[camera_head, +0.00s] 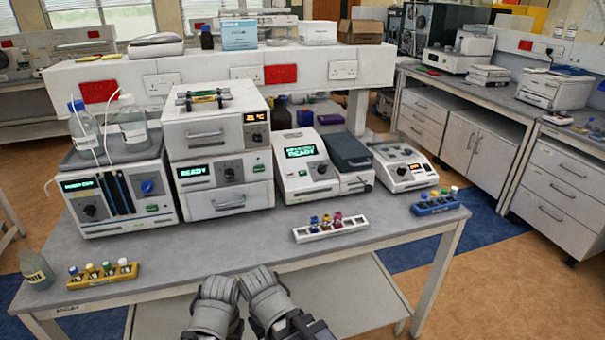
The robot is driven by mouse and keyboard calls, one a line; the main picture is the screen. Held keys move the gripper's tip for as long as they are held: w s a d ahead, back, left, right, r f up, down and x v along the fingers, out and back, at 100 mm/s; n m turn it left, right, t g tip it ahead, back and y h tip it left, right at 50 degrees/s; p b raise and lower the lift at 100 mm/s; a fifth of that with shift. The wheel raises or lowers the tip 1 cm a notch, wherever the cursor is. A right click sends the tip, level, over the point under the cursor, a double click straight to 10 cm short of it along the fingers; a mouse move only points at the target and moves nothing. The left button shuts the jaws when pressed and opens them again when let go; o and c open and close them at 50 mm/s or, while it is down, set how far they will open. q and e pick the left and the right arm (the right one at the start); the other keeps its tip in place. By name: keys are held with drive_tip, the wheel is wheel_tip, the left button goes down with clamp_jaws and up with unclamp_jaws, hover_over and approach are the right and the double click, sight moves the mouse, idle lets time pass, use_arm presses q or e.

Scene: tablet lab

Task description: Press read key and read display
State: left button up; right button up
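A white instrument (305,176) with a dark-lidded section on its right stands mid-bench. Its lit green display (300,151) reads READY on the lower line; the upper line is too small to read. Small keys and a knob sit on its front, but their labels are not legible, so I cannot tell which is the read key. My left gripper (219,288) and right gripper (260,283) are side by side at the bench's front edge, low in the picture, apart from the instrument. Their fingers are not clear enough to show open or shut.
A stacked unit (218,150) also shows READY. A bottle-topped instrument (117,190) stands left and a small round-topped one (403,166) right. A white vial rack (331,229), a yellow rack (102,275) and a blue rack (434,203) line the front. Bare bench lies between them.

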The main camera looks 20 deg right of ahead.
clamp_jaws()
idle(1.1)
